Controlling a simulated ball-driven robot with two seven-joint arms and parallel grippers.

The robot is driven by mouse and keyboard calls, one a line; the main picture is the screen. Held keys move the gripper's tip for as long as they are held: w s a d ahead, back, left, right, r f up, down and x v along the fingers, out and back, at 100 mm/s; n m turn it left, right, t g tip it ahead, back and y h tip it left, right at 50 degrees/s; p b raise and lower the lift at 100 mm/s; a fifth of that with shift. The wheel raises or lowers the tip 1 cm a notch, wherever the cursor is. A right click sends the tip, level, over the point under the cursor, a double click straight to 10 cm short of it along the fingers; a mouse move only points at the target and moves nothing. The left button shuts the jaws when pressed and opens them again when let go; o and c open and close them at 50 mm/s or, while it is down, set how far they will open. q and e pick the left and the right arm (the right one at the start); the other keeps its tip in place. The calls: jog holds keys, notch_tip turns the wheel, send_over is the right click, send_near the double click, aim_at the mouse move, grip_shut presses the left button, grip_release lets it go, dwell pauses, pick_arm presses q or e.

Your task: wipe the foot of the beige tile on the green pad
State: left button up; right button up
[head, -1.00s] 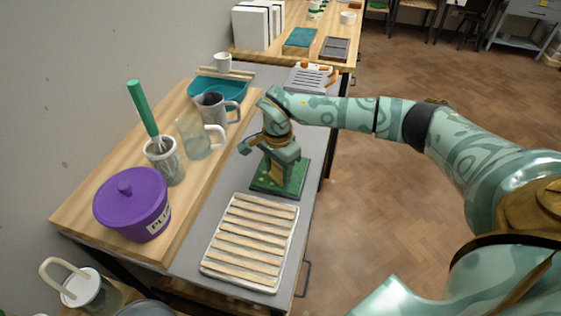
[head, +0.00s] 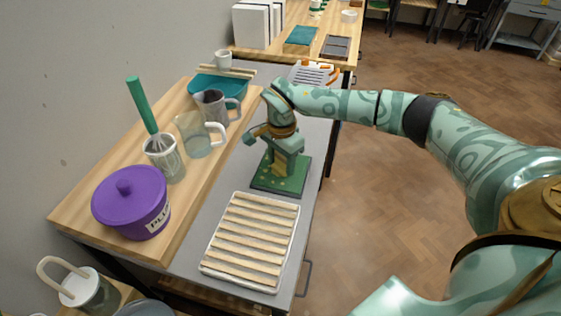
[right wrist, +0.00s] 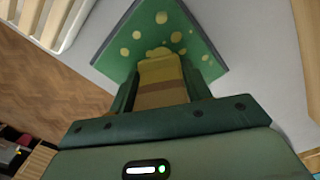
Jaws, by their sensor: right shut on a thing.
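My right gripper (head: 284,166) points down over the green pad (head: 298,188) on the grey bench top. It is shut on the beige tile (right wrist: 160,72), which shows between the fingers in the right wrist view, with a browner band across it. The tile's lower end is at or just above the pad (right wrist: 118,42); I cannot tell if it touches. Yellowish spots mark the pad around it. In the head view the gripper mostly hides the tile. My left gripper is not in view.
A slatted wooden rack in a white tray (head: 208,270) lies in front of the pad.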

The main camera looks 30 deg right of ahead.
jog(key=shift+w+d, duration=0.1)
jog(key=shift+d, duration=0.05)
jog(key=shift+w+d+b, duration=0.5)
jog(key=shift+w+d, duration=0.25)
jog(key=shift+d, duration=0.1)
jog(key=shift+s+a, duration=0.1)
jog(key=shift+s+a+r+p, duration=0.15)
jog(key=shift+s+a+p, duration=0.4)
jog(key=shift+p, duration=0.3)
jog(key=shift+s+a, duration=0.15)
jog(key=shift+a, duration=0.2)
